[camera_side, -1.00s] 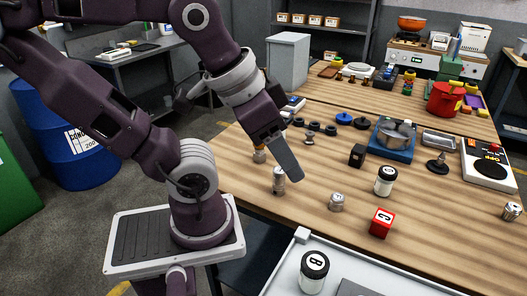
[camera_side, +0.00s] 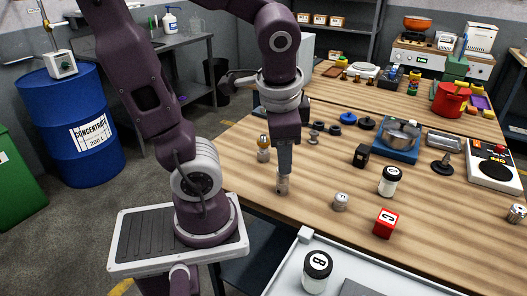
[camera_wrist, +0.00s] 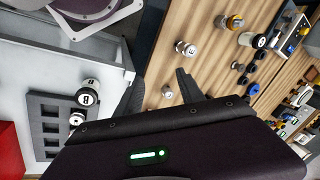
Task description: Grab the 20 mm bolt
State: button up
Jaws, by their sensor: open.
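My gripper (camera_side: 284,172) points straight down, its fingertips at the top of a silver metal piece (camera_side: 282,187) standing on the wooden table. In the wrist view my gripper (camera_wrist: 157,82) has its fingers apart, with a small silver piece (camera_wrist: 167,92) showing between them. A shorter silver piece with a marked top (camera_side: 340,202) stands to the right. Another silver piece (camera_side: 516,214) is at the table's right edge. I cannot read which of these is the 20 mm bolt.
A red cube marked C (camera_side: 385,223) and a black-lidded jar (camera_side: 389,182) stand to the right. A jar marked B (camera_side: 316,272) stands in the pale tray (camera_side: 303,236) in front. A black block (camera_side: 361,156) and blue tray (camera_side: 393,154) are farther back.

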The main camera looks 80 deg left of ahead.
jog(key=w+a+f+m+g+y, duration=0.1)
jog(key=a+f+m+g+y, duration=0.2)
jog(key=a, duration=0.4)
jog(key=w+a+f+m+g+y, duration=0.1)
jog(key=a+f+m+g+y, duration=0.2)
jog(key=a, duration=0.4)
jog(key=m+y, duration=0.4)
jog(key=m, duration=0.3)
send_near(265, 137)
jog(key=s+x, duration=0.1)
jog(key=x, duration=0.3)
jog(key=shift+t, duration=0.4)
jog(key=x, duration=0.6)
jog(key=shift+w+a, duration=0.25)
jog(key=shift+a, duration=0.2)
grip_shut()
jog(key=shift+d, duration=0.1)
jog(key=shift+f, duration=0.1)
